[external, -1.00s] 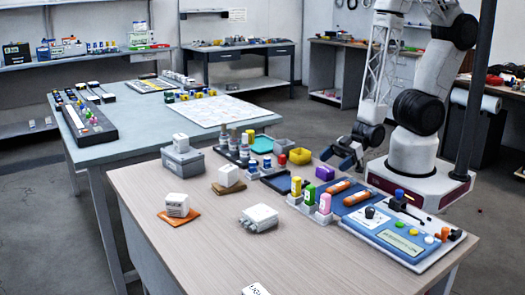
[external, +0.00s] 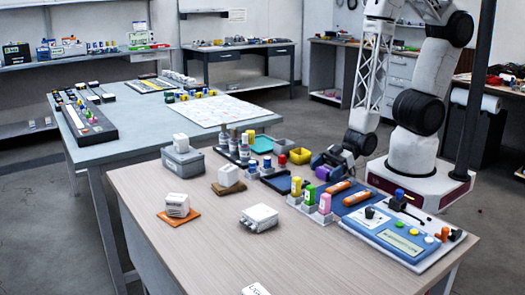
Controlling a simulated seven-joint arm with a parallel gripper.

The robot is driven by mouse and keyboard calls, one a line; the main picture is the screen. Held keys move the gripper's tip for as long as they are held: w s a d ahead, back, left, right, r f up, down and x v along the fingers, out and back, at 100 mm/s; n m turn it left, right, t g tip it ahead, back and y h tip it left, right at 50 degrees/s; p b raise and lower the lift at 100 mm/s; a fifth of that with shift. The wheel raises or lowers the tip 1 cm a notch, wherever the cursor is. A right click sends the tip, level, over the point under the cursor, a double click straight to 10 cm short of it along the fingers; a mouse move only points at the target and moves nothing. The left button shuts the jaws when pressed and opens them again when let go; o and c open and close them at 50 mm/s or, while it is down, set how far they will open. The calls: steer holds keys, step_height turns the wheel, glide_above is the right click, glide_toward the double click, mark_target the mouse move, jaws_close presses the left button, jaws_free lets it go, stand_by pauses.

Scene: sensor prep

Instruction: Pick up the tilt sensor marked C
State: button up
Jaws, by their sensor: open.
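Several small white blocks that look like sensors are in the external view; I cannot read a letter C on any. One white block (external: 180,143) sits on a grey box. Another white block (external: 228,175) sits on a brown pad (external: 222,189). A third white block (external: 177,205), with dark marking on its front, sits on an orange pad (external: 192,216). A larger white box (external: 259,217) with stubs lies on the bare table. My gripper (external: 326,163) is open at the table's far right, by a purple block partly hidden by it, well apart from the white blocks.
The grey box (external: 183,163) stands at the back left. Bottles (external: 309,195), yellow (external: 300,156) and grey bins, and a blue control panel (external: 388,235) crowd the back and right.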

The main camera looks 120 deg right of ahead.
mark_target(325, 169)
steer(key=c, duration=1.1)
steer(key=shift+o, duration=0.2)
steer(key=shift+r, duration=5)
